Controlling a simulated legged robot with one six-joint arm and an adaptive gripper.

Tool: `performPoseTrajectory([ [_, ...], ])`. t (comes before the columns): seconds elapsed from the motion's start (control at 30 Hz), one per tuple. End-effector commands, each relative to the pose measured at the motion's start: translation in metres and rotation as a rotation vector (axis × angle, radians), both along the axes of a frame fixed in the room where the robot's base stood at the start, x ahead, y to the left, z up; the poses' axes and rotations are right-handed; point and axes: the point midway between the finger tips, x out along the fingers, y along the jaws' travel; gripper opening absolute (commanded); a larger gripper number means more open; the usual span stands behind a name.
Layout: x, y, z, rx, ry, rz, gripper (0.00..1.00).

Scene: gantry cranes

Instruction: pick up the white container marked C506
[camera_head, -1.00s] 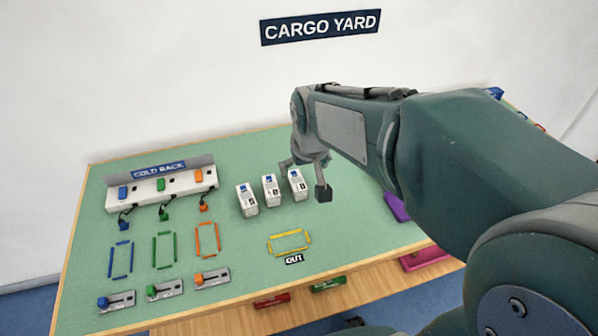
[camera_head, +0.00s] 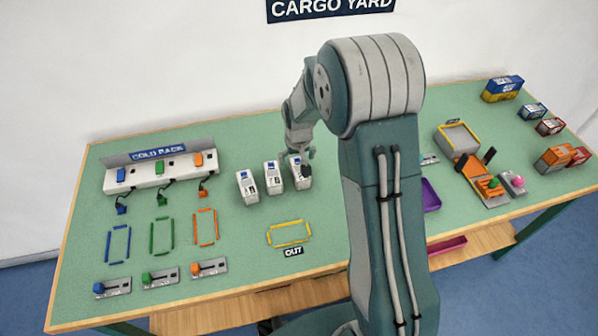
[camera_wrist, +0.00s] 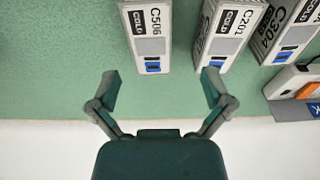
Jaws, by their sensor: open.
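The white container marked C506 (camera_wrist: 148,22) shows in the wrist view with a "COLD" label and a blue patch on its near end. In the head view it is the rightmost of three white containers (camera_head: 301,183). My gripper (camera_wrist: 161,80) is open and empty. Its fingertips are spread to either side of the near end of C506 in the picture, with the right fingertip close to the neighbouring container C201 (camera_wrist: 224,35). In the head view my gripper (camera_head: 299,155) is over the rightmost container and partly hides it. I cannot tell whether the fingers touch anything.
C304 (camera_wrist: 285,32) stands beyond C201, with narrow gaps between the containers. The cold rack (camera_head: 160,172) is to the left. A yellow "OUT" outline (camera_head: 289,233) lies in front on clear green tabletop. A grey yellow-rimmed tray (camera_head: 457,139) and coloured containers (camera_head: 502,88) are at right.

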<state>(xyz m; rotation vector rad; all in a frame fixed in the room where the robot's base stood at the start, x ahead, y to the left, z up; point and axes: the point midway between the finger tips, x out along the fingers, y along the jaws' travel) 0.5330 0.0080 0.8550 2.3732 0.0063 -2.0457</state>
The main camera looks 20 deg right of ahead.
Motion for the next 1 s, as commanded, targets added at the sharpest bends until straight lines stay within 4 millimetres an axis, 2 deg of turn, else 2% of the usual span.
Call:
performPoseTrajectory([
  [0.1, 0.002, -0.002, -0.016, 0.001, 0.001, -0.002, 1.0],
  [0.27, 0.003, -0.005, -0.028, 0.002, 0.0, -0.002, 1.0],
  [0.5, 0.008, -0.006, -0.064, 0.001, 0.001, -0.001, 1.0],
  [0.63, 0.009, -0.006, -0.072, 0.001, 0.0, -0.001, 1.0],
  [0.83, 0.009, -0.006, -0.072, 0.001, -0.001, -0.001, 1.0],
  [0.87, 0.009, -0.006, -0.072, 0.001, -0.001, -0.001, 0.91],
  [0.9, 0.009, -0.006, -0.072, 0.001, -0.001, -0.001, 0.73],
  [0.97, 0.009, -0.007, -0.072, 0.001, -0.001, -0.002, 0.47],
  [1.0, 0.009, -0.007, -0.072, 0.001, -0.001, -0.002, 0.29],
])
